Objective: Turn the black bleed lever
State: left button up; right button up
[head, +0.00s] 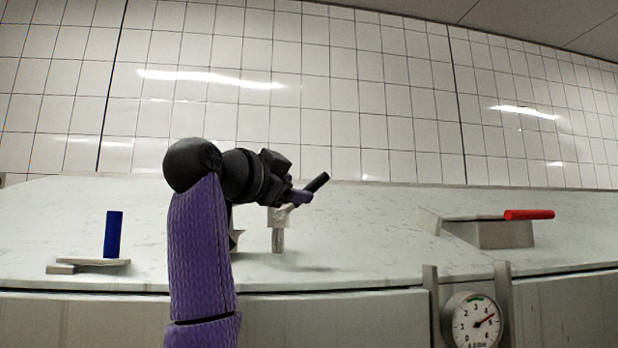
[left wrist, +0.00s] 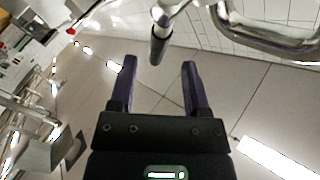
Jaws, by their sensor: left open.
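The black bleed lever (head: 318,182) is tilted, its tip up to the right, above a pale metal stem (head: 278,238) on the counter. My left gripper (head: 302,196) is beside the black handle in the head view, and my arm hides part of the fitting. In the left wrist view, the black handle (left wrist: 157,50) hangs from a metal rod. Its end lies between the two purple fingertips of my open left gripper (left wrist: 159,62), with space on both sides. I cannot tell whether anything touches. My right gripper is not in view.
A blue upright handle (head: 113,234) stands on a flat bracket at the left. A red horizontal handle (head: 529,215) lies over a metal block at the right. A round gauge (head: 477,322) is at the front edge of the pale counter (head: 370,240). A tiled wall (head: 360,100) stands behind.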

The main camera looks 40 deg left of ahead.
aim_at(307, 188)
pick_arm(q)
jog(key=w+p, duration=0.2)
jog(key=w, duration=0.3)
jog(key=shift+s, duration=0.1)
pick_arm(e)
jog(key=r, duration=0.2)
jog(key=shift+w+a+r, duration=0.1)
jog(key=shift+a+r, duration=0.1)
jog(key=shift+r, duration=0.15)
pick_arm(q)
jog(key=shift+a, duration=0.1)
grip_shut()
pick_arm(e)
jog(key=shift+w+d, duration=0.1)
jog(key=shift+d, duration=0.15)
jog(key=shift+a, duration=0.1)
